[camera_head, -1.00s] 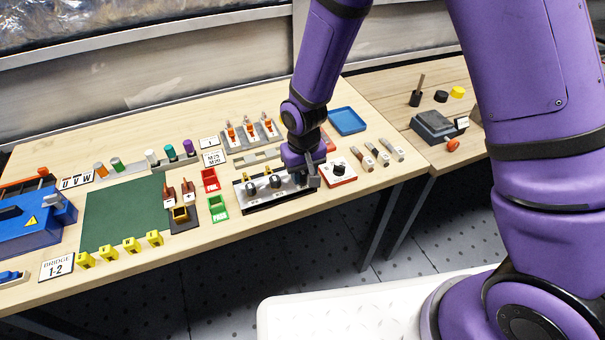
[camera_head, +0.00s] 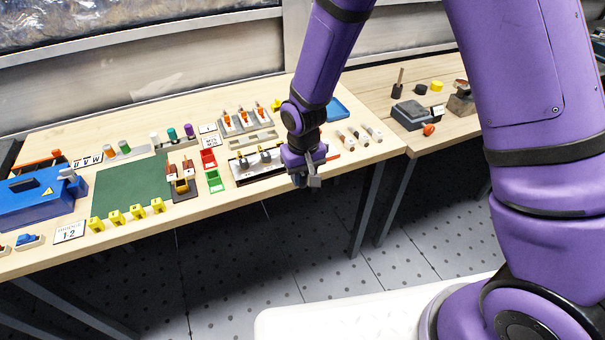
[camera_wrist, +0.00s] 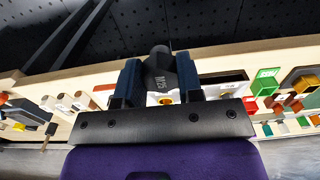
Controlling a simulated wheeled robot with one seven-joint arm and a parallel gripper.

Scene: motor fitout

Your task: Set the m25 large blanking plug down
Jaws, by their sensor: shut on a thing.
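The m25 large blanking plug (camera_wrist: 158,73) is a dark, rounded piece marked M25 in the wrist view. My gripper (camera_wrist: 158,80) is shut on it, one finger on each side. In the head view my gripper (camera_head: 306,180) is near the table's front edge, right of the metal rack (camera_head: 239,168) with dark plugs. The held plug is hard to make out there, dark against the gripper. Behind the plug in the wrist view is a white block (camera_wrist: 157,97) with a yellowish spot, partly covered by the fingers. I cannot tell whether the plug touches anything.
A red bin (camera_head: 208,158) and a green bin (camera_head: 214,181) stand left of the rack. Several small cylindrical tools (camera_head: 359,137) lie right of my gripper. A blue tray (camera_head: 339,107) is behind, partly hidden by my arm. The green mat (camera_head: 130,188) has clear room.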

